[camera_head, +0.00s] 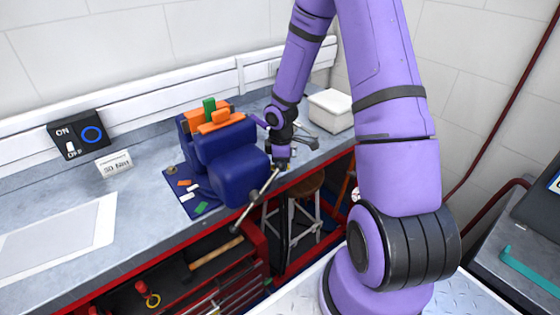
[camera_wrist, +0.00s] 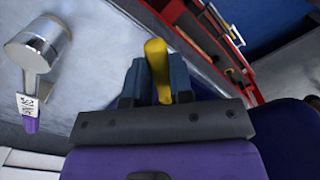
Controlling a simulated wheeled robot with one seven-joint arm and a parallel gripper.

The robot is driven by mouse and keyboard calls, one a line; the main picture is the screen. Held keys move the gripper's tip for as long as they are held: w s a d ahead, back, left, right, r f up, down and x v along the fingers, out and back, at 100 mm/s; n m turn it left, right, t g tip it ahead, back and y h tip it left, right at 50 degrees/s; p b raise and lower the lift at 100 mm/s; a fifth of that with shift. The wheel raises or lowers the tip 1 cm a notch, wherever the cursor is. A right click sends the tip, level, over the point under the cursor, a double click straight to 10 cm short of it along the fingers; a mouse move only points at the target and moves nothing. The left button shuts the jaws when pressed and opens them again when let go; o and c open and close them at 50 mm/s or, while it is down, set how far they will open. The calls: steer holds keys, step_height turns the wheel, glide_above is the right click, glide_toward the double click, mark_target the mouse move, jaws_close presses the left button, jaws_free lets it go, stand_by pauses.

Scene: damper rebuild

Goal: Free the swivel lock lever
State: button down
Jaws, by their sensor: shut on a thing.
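The blue vise (camera_head: 230,165) stands at the bench edge, with orange (camera_head: 220,122) and green (camera_head: 209,105) pieces on top. Its metal bar handle (camera_head: 258,188) slants across the front. My gripper (camera_head: 281,160) is at the right side of the vise, close to this bar. In the wrist view, my gripper (camera_wrist: 158,82) is shut on a yellow handle (camera_wrist: 156,60), which stands between the two blue-grey fingers. I take it for the lock lever; its base is hidden. In the head view the yellow handle cannot be made out.
A white box (camera_head: 330,110) stands behind my arm. A stool (camera_head: 305,185) is below the bench. The bench left of the vise holds a switch box (camera_head: 78,137) and sheet (camera_head: 60,240).

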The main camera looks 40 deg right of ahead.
steer(key=shift+s+a+m, duration=0.3)
steer(key=shift+a+m, duration=0.15)
steer(key=shift+m, duration=0.75)
steer(key=shift+s+a+m, duration=0.3)
steer(key=shift+a+m, duration=0.1)
steer(key=shift+m, duration=0.8)
steer(key=shift+s+a+m, duration=0.3)
steer(key=shift+a+m, duration=0.15)
steer(key=shift+m, duration=0.75)
steer(key=c, duration=1)
jaws_free()
